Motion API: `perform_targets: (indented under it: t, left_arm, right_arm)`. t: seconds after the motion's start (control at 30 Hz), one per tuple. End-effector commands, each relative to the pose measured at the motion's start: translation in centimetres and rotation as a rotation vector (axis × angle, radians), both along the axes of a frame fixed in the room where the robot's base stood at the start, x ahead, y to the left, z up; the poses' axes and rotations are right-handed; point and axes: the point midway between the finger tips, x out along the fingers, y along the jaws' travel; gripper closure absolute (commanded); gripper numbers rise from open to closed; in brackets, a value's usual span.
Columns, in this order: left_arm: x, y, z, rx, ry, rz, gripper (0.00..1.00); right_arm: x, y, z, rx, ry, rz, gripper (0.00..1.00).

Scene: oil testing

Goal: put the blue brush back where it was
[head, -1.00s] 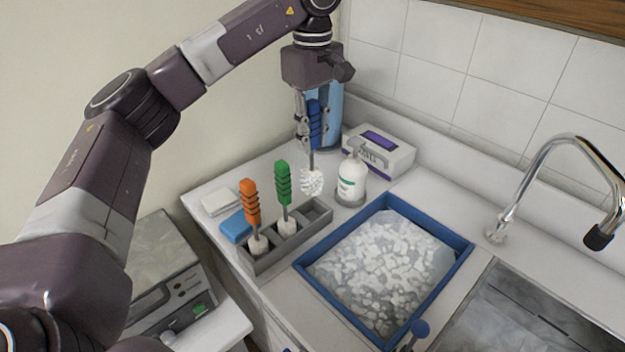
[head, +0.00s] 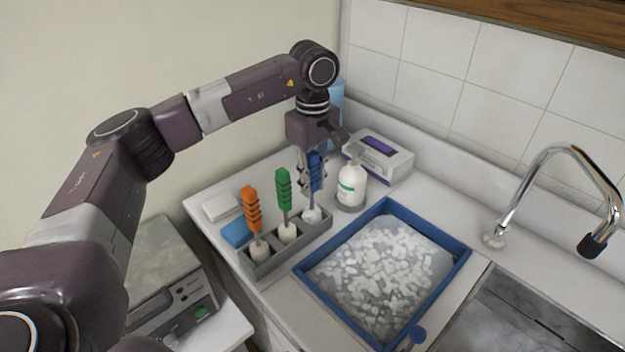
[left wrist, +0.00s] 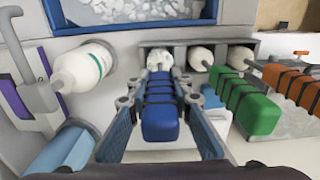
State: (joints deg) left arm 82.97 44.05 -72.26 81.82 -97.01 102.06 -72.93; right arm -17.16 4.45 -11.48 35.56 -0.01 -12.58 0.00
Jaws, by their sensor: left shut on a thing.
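The blue brush (head: 315,172) stands upright with its white bristle head (head: 312,214) down in the far right compartment of the grey holder (head: 262,268). My left gripper (head: 312,178) is shut on its blue handle from above. In the left wrist view the blue handle (left wrist: 160,118) lies between the fingers, and its white head (left wrist: 160,58) is at the holder (left wrist: 225,42). Whether the head rests on the compartment floor I cannot tell. The green brush (head: 284,190) and the orange brush (head: 251,210) stand in the other compartments. My right gripper is not in view.
A white pump bottle (head: 350,186) stands just right of the holder, with a white and purple box (head: 380,156) behind it. A blue-rimmed tray (head: 312,284) of white pieces lies in front. A blue sponge (head: 236,233) lies left. The sink and faucet (head: 550,160) are at right.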

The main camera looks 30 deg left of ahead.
Motion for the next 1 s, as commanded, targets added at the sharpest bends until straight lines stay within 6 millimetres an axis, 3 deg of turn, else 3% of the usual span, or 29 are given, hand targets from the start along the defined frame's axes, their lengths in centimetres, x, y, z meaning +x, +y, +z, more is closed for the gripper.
perform_targets:
  t: [0.07, 0.1, 0.23, 0.5, 0.67, 1.0]
  left_arm:
    - [0.0, 0.0, -0.4, 0.000, 0.000, 0.000, 1.00]
    - [0.0, 0.0, -0.3, 0.000, 0.000, 0.000, 0.77]
    - [0.0, 0.0, -0.2, 0.000, 0.000, 0.000, 0.63]
    - [0.0, 0.0, -0.1, 0.000, 0.000, 0.000, 0.63]
    - [0.1, -0.1, 1.0, -0.001, -0.003, 0.000, 0.63]
    - [0.2, -0.1, 8.0, -0.001, -0.004, 0.000, 0.63]
  right_arm:
    - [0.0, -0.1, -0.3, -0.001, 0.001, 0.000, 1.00]
    - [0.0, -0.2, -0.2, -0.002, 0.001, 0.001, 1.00]
    - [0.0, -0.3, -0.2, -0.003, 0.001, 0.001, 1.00]
    - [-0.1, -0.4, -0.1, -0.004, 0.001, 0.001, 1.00]
    - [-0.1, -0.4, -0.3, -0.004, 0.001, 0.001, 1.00]
    - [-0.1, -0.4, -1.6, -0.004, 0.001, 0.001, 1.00]
